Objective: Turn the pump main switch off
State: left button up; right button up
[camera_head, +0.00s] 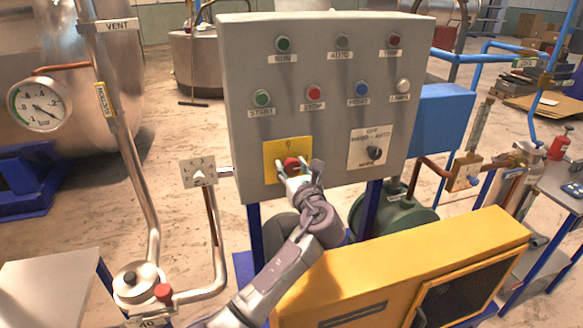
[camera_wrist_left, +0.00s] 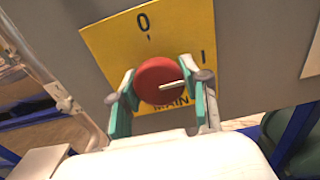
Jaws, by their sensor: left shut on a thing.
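The pump main switch is a red round knob (camera_wrist_left: 155,72) on a yellow plate (camera_wrist_left: 112,38) marked 0 at the top, I at the right and MAIN below. Its white pointer line points right, toward the I side. In the head view the knob (camera_head: 291,162) and yellow plate (camera_head: 270,150) are at the lower left of the grey control panel (camera_head: 325,125). My left gripper (camera_head: 292,172) is at the knob and partly covers it and the plate. In the left wrist view the gripper (camera_wrist_left: 158,82) has one finger on each side of the knob, closed on it.
A black mode selector (camera_head: 374,153) on a white plate is right of the switch. Buttons and lamps sit above. A yellow housing (camera_head: 400,270) is below the panel. A pipe and valve plate (camera_head: 198,172) stand close at left.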

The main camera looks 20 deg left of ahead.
pick_arm(q)
jog(key=shift+f+n, duration=0.1)
jog(key=shift+n, duration=0.3)
jog(key=n+b, duration=0.1)
jog(key=n, duration=0.2)
jog(key=shift+n+b, duration=0.3)
jog(key=shift+b, duration=0.05)
jog(key=n+b, duration=0.2)
jog(key=n, duration=0.2)
jog(key=shift+d+f+n, duration=0.1)
jog(key=shift+n, duration=0.2)
jog(key=n+b, duration=0.4)
jog(key=n, duration=0.1)
jog(key=shift+n+b, duration=1.2)
jog(key=shift+n, duration=0.7)
jog(key=shift+r, duration=0.2)
jog(key=o, duration=1.1)
jog(key=shift+o, duration=0.2)
